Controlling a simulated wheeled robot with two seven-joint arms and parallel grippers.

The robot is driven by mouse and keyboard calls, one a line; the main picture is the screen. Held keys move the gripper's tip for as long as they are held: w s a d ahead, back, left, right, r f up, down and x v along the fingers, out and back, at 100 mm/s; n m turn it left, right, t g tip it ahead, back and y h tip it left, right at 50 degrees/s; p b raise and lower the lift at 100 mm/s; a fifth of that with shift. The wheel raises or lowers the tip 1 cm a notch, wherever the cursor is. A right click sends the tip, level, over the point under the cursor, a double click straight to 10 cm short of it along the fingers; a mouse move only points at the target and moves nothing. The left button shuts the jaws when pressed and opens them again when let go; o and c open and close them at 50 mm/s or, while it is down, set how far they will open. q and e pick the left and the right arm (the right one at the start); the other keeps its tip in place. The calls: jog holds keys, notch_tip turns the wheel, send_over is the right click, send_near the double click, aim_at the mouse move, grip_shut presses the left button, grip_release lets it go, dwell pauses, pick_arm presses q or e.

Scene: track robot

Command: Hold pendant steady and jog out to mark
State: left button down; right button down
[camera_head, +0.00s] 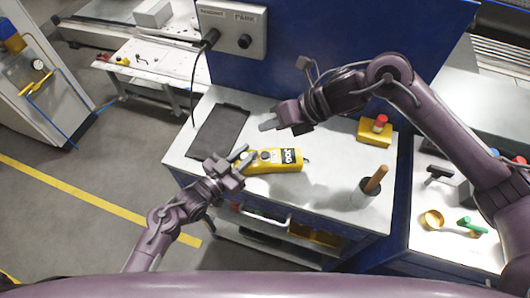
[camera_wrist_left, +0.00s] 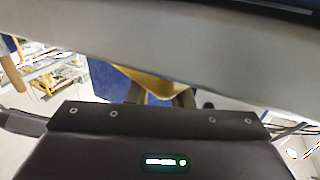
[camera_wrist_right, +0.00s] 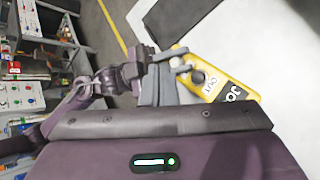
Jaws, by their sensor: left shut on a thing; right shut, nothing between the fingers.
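The yellow pendant (camera_head: 273,165), with a black JOG label and a dark round knob, lies on the white bench top near the front edge. My left gripper (camera_head: 243,158) is shut on its left end. In the left wrist view a yellow part (camera_wrist_left: 158,84) shows between the fingers; most of the pendant is hidden there. My right gripper (camera_head: 268,125) is shut and empty, above the bench and behind the pendant. In the right wrist view the pendant (camera_wrist_right: 230,88) shows its OUT and JOG markings, just right of my right fingers (camera_wrist_right: 157,85).
A dark tray (camera_head: 218,131) lies left on the bench. A yellow box with a red button (camera_head: 375,131) stands at right, and a cup with a wooden handle (camera_head: 366,192) in front. A grey PARK panel (camera_head: 232,28) hangs on the blue wall with a cable hanging down.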

aim_at(265, 155)
jog(key=shift+f, duration=4.4)
jog(key=shift+f, duration=0.15)
jog(key=shift+f, duration=0.25)
